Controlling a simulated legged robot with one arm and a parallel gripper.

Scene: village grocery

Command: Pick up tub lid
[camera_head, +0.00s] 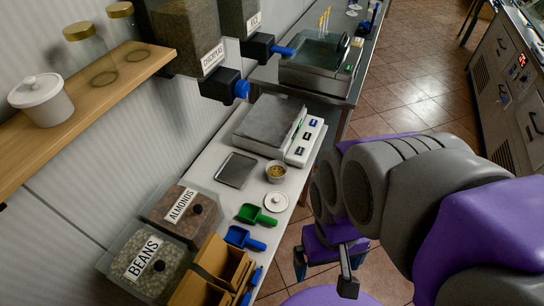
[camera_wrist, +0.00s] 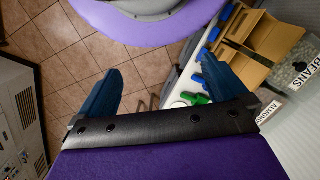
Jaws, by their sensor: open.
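Two clear tubs stand at the near left end of the white counter, labelled ALMONDS (camera_head: 178,212) and BEANS (camera_head: 143,258). Each has a lid with a dark round knob: the almonds lid (camera_head: 185,200) and the beans lid (camera_head: 160,245). I cannot tell which lid is the tub lid. In the wrist view the beans tub (camera_wrist: 301,68) shows at the right edge, with the almonds tub (camera_wrist: 272,108) below it. My gripper (camera_wrist: 165,64) is open and empty, its blue fingers wide apart. It is over the tiled floor, right of the counter and away from both lids.
Brown open bins (camera_head: 222,262), a blue scoop (camera_head: 243,238) and a green scoop (camera_head: 257,215) lie near the tubs. A scale (camera_head: 270,125) and small bowl (camera_head: 275,172) stand farther back. A wooden shelf (camera_head: 120,85) with a white lidded jar (camera_head: 41,100) overhangs the left. Tiled floor is open.

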